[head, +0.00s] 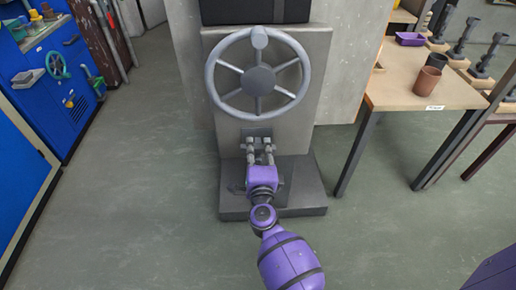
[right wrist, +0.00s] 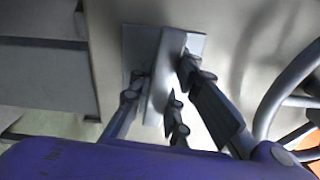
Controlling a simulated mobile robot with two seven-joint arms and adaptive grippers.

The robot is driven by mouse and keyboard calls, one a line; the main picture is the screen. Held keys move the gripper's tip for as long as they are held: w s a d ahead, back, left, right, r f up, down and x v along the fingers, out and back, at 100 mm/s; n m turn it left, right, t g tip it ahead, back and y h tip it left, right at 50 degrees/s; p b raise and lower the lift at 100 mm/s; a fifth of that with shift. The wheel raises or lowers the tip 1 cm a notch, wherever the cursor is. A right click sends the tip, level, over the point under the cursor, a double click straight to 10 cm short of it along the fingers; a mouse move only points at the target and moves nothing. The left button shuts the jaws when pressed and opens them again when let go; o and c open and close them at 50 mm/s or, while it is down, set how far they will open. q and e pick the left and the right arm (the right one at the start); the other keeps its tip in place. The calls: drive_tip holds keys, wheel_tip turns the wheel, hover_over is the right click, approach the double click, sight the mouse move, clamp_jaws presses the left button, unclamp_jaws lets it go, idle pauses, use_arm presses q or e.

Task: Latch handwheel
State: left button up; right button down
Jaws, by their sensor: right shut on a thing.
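The grey spoked handwheel (head: 258,81) stands upright on the front of a grey machine column. Its knob is at the top of the rim. Part of the rim also shows at the right edge of the right wrist view (right wrist: 284,90). Below the wheel, a small plate (head: 247,132) bears a grey latch bar (right wrist: 165,75), seen in the right wrist view. My right gripper (head: 260,146) reaches up to it from below, and its fingers (right wrist: 163,98) are shut on the bar, one on each side. The fingers largely hide the bar in the head view. My left gripper is not in view.
The column (head: 312,120) stands on a low dark base (head: 305,200). A blue cabinet (head: 62,90) is at left. The floor (head: 150,200) around the base is clear.

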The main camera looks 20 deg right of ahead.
drive_tip(key=shift+r+n+p, duration=0.15)
drive_tip(key=shift+n+p, duration=0.55)
drive_tip(key=shift+p, duration=0.05)
drive_tip(key=c, duration=1.6)
unclamp_jaws()
drive_tip(key=shift+c, duration=0.2)
drive_tip(key=shift+s+f, duration=0.2)
drive_tip(key=v, duration=1.1)
drive_tip(key=shift+s+a, duration=0.2)
drive_tip(key=shift+s, duration=0.1)
drive_tip(key=shift+r, duration=0.1)
